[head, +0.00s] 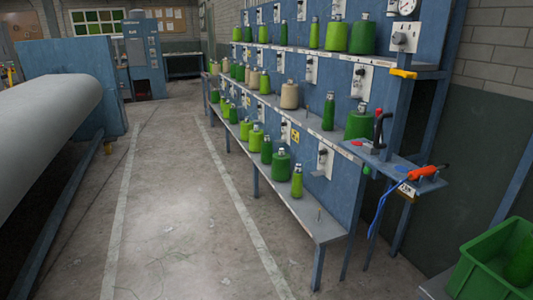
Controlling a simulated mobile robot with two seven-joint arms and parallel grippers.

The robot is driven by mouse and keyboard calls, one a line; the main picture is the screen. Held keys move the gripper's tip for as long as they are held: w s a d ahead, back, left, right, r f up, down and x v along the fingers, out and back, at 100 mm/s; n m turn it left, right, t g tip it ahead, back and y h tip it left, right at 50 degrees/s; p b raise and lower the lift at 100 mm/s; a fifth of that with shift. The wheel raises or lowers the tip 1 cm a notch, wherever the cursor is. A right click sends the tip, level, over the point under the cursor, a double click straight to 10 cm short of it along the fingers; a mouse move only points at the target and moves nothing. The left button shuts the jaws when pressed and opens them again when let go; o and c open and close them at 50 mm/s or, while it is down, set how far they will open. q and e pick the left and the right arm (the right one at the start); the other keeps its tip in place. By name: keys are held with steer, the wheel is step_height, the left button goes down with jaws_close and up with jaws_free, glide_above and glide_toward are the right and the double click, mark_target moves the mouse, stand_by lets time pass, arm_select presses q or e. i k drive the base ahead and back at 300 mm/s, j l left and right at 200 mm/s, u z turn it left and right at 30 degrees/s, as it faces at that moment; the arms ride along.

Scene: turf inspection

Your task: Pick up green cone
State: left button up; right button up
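Several green yarn cones stand upright on the shelves of a blue rack (340,195). On the lower shelf, a dark green cone (280,166) and a slim lighter green cone (297,184) stand nearest the front. On the middle shelf, a large dark green cone (357,125) stands at the right end, with a slim dark green cone (329,112) left of it. A wide green cone (362,37) and a lighter one (336,35) stand on the top shelf. Neither of my grippers is in view.
A green crate (482,262) at bottom right holds something dark green. A small side shelf carries an orange-handled tool (424,173) with a blue cord. A large white roll (45,125) lies at left. The concrete aisle (180,220) between is clear.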

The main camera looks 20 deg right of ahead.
mark_target(266, 154)
steer(key=i+j, duration=0.1)
steer(key=i, duration=1.35)
steer(key=i+j, duration=0.1)
steer(key=i, duration=1.35)
steer(key=i+z, duration=0.45)
steer(key=i+j+z, duration=0.3)
steer(key=z, duration=0.15)
steer(key=i+j+z, duration=1)
steer(key=j+z, duration=0.35)
steer(key=i+j, duration=0.2)
steer(key=i+j+z, duration=0.15)
steer(key=j, duration=0.25)
steer(key=i, duration=0.1)
